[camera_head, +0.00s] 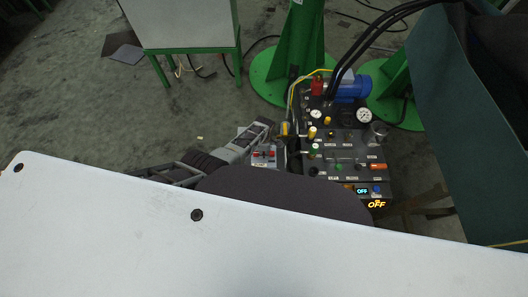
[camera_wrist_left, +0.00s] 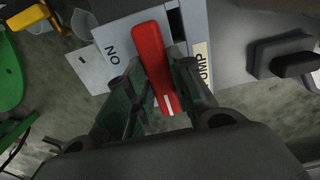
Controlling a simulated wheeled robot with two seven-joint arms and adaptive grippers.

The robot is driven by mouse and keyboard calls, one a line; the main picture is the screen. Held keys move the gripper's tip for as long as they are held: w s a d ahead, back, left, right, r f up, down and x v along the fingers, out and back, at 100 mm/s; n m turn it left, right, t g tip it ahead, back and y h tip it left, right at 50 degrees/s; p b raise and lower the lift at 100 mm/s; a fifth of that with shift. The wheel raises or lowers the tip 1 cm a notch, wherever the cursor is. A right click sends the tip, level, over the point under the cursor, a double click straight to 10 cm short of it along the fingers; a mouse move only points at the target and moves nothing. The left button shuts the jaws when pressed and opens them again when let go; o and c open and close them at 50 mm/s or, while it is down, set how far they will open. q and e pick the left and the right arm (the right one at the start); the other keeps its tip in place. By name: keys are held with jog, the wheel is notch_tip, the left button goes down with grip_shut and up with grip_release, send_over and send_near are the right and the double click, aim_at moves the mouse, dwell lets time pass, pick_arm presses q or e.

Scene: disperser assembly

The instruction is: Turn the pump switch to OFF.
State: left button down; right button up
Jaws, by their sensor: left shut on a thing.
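The pump switch has a red lever (camera_wrist_left: 152,58) with a white mark near its lower end. In the left wrist view it is slightly tilted, between a white plate marked "ON", seen upside down, and a "PUMP" label (camera_wrist_left: 203,66). My left gripper (camera_wrist_left: 163,80) is shut on the lever, one dark finger on each side. In the head view my left gripper (camera_head: 286,142) is at the left side of the dark control unit (camera_head: 345,150); the lever cannot be made out there. A yellow "OFF" readout (camera_head: 376,204) shows at the unit's front. My right gripper is not in view.
Gauges, valves and knobs crowd the unit's top, with a blue motor (camera_head: 352,88) and black hoses behind. Green posts (camera_head: 300,45) stand at the back. A white panel (camera_head: 110,225) fills the foreground. A dark knob (camera_wrist_left: 292,63) is right of the switch.

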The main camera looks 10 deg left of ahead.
pick_arm(q)
jog(key=shift+a, duration=0.1)
jog(key=c, duration=1.2)
grip_release()
jog(key=shift+c, duration=0.2)
jog(key=shift+r, duration=0.25)
